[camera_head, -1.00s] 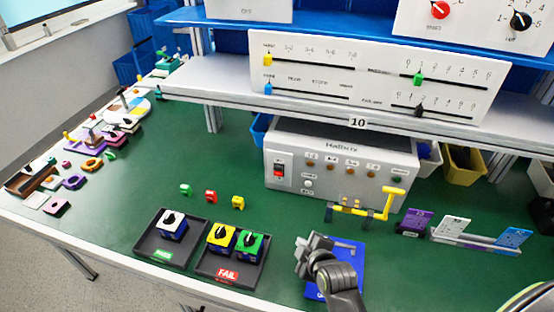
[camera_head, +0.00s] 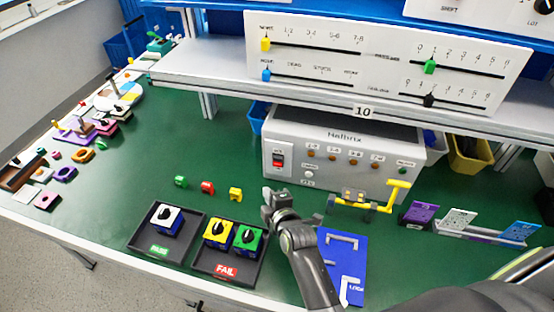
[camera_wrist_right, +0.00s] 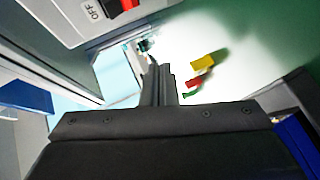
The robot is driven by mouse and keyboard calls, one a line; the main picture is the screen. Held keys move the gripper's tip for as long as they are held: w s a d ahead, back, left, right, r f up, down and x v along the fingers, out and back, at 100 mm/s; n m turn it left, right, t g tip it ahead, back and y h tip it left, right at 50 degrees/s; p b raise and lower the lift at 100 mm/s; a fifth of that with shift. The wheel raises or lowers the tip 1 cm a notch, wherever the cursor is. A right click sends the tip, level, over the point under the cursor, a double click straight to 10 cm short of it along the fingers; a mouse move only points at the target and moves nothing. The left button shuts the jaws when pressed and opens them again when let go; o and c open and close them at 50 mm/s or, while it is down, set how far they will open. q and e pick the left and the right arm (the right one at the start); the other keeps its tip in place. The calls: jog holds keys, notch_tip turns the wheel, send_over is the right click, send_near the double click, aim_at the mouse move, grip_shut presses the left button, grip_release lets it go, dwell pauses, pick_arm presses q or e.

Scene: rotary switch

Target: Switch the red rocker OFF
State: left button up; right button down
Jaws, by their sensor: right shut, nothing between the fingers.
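The red rocker (camera_head: 277,160) sits in a white plate at the left of the front panel of the grey Halbrix box (camera_head: 345,133). In the right wrist view the red rocker (camera_wrist_right: 124,6) is at the top, partly cut off, beside an "OFF" label. My right gripper (camera_head: 272,194) is shut and empty, in front of and below the rocker, apart from the panel. Its shut fingers (camera_wrist_right: 160,72) show in the right wrist view. My left gripper is not in view.
Trays with switch blocks (camera_head: 198,265) stand left of my right arm. Small green, red and yellow pieces (camera_head: 207,188) lie left of the gripper. A shelf (camera_head: 200,68) overhangs the box.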

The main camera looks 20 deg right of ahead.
jog(key=b, duration=0.2)
send_near(273, 161)
notch_tip(273, 161, down, 2)
jog(key=w+a, duration=0.2)
jog(key=w, duration=0.1)
jog(key=shift+w+d, duration=0.4)
jog(key=shift+w, duration=0.35)
jog(key=shift+w+r, duration=0.15)
dwell(1.1)
jog(key=shift+w+d, duration=0.2)
jog(key=shift+w+d, duration=0.2)
jog(key=shift+w, duration=0.1)
dwell(0.7)
jog(key=shift+s+a+p, duration=0.1)
jog(key=shift+s+p, duration=0.05)
jog(key=shift+p, duration=0.15)
jog(key=shift+s+a+p, duration=0.3)
jog(key=shift+s+a, duration=0.05)
jog(key=shift+s, duration=0.2)
